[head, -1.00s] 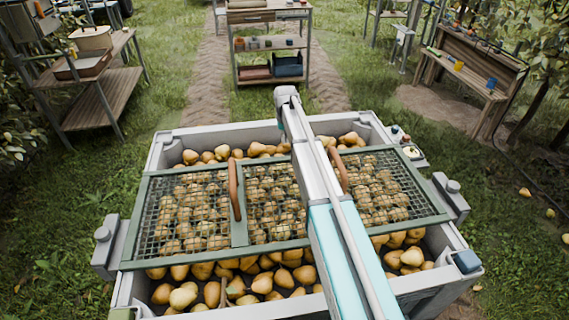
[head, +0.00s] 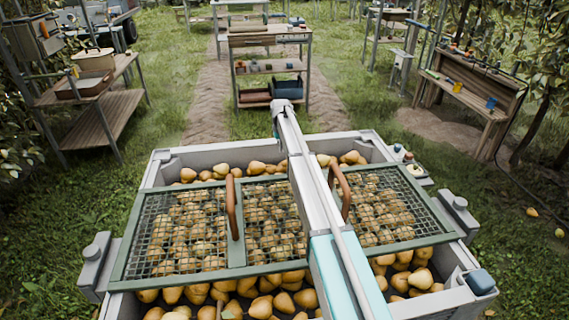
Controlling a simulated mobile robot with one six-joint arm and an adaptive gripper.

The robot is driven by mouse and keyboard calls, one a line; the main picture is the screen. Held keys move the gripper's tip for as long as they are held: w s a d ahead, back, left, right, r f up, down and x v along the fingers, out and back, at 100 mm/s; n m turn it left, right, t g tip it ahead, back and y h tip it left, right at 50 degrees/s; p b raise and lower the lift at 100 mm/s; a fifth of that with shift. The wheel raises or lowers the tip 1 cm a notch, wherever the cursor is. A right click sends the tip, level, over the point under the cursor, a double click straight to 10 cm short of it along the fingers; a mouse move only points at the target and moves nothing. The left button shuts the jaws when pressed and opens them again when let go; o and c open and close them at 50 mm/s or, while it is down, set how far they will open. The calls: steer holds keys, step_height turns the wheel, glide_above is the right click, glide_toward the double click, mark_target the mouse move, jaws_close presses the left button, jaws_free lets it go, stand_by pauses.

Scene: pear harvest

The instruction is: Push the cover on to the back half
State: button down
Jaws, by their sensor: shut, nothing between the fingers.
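The cover (head: 238,267) is a flat green frame with wire mesh and two brown arched handles, the left one (head: 231,208) and the right one (head: 340,193). It lies across the middle of a large grey crate (head: 172,168) full of yellow-brown pears. Bare pears (head: 257,168) show in a strip behind the cover and more (head: 260,303) in front of it. My arm reaches over the cover between the handles and past the crate's back wall, hiding part of the mesh. My gripper cannot be seen in this view.
Grey blocks with knobs stand outside the crate at left (head: 97,262) and right (head: 458,212). A shelf rack (head: 270,70) stands behind, a wooden bench (head: 470,95) at right, a shelved table (head: 100,105) at left.

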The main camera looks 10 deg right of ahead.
mark_target(287, 189)
steer(key=shift+f, duration=0.2)
step_height(287, 189, down, 10)
steer(key=b, duration=0.9)
steer(key=shift+r+b, duration=0.2)
steer(key=shift+b, duration=0.2)
steer(key=shift+s+f, duration=0.15)
steer(key=shift+s, duration=0.1)
steer(key=shift+s+r, duration=0.2)
steer(key=shift+s, duration=1.55)
steer(key=s, duration=1.1)
steer(key=shift+s, duration=0.3)
steer(key=shift+w, duration=0.1)
